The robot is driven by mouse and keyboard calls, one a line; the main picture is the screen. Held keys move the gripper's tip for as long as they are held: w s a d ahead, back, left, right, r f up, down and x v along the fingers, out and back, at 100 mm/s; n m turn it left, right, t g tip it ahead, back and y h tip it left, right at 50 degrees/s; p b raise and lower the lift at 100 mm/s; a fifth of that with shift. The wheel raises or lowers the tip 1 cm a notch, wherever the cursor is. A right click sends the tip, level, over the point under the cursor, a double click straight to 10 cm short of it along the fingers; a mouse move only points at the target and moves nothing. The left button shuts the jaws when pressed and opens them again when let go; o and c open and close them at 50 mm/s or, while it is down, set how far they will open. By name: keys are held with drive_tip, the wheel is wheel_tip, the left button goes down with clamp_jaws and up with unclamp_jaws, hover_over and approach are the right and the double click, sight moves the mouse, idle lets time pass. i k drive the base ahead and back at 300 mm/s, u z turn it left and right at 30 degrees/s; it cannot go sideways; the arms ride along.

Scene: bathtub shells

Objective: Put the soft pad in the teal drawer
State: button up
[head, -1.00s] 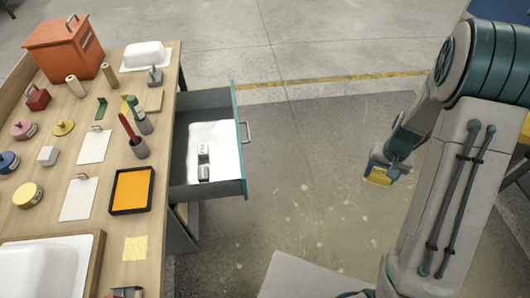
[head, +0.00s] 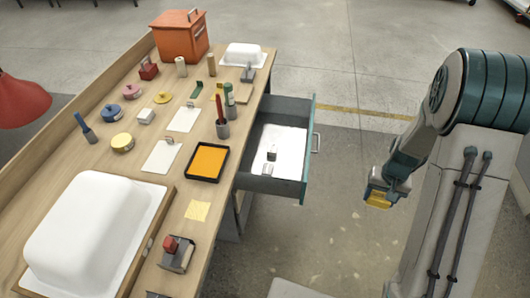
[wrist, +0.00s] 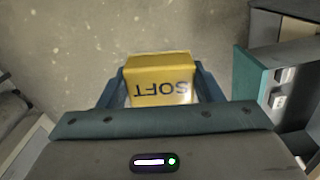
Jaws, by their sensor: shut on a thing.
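The soft pad (wrist: 160,80) is a yellow block with "SOFT" printed on it. My gripper (head: 379,194) is shut on it, and the pad sits between the two blue fingers in the wrist view. In the head view my gripper holds the pad over the floor, to the right of the bench and apart from the drawer. The teal drawer (head: 309,150) is pulled open from the bench's right side. It has a white bottom and holds two small blocks, one dark and one light. Its teal front also shows at the right of the wrist view (wrist: 250,85).
The wooden bench (head: 215,235) carries a white tub shell (head: 85,235), an orange box (head: 181,40), a tray with an orange surface (head: 208,161) and several small tools. A red lamp shade (head: 20,98) hangs at left. The floor between drawer and gripper is clear.

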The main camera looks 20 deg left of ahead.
sight(268, 161)
drive_tip(key=u, duration=0.7)
drive_tip(key=i, duration=1.5)
